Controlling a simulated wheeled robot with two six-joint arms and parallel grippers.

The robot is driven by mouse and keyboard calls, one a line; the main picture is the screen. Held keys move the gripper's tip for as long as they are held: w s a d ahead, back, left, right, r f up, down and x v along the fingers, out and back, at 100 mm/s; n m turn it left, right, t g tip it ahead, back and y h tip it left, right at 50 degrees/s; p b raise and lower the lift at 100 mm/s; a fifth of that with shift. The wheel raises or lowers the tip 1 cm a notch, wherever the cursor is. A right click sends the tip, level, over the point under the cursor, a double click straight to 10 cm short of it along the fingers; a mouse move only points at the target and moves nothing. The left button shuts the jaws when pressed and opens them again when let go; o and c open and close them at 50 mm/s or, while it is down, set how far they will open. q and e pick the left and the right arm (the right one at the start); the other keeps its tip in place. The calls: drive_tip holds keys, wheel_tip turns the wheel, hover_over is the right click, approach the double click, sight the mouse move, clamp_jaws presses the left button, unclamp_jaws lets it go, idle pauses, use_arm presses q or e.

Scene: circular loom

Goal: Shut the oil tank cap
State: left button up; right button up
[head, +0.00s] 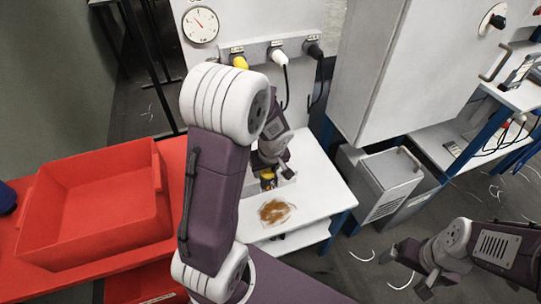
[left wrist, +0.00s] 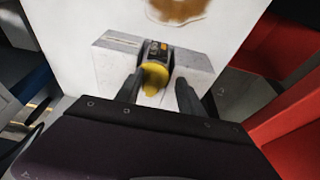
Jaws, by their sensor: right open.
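The yellow oil tank cap (left wrist: 154,74) shows in the left wrist view at a black fitting (left wrist: 156,50), in a gap between pale grey block faces (left wrist: 194,62). In the head view a bit of yellow (head: 267,184) shows just below my left gripper (head: 277,174). In the left wrist view the fingers of my left gripper (left wrist: 159,92) are apart, one on each side of the cap, with no clear contact. I cannot tell how far the cap stands open. My right gripper (head: 408,268) is open and empty over the floor at the lower right.
The tank stands on a white table (head: 325,180) with a brown oily patch (head: 275,211) in front. A red tray (head: 95,205) lies at the left. Plugs and a gauge (head: 200,25) are on the wall panel behind. A grey box (head: 385,180) stands right of the table.

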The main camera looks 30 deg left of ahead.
use_arm(q)
drive_tip(key=shift+s+f, duration=0.1)
drive_tip(key=shift+d, duration=0.25)
drive_tip(key=s+d+r, duration=0.3)
drive_tip(key=d+r, duration=0.1)
drive_tip(key=shift+s+d, duration=0.15)
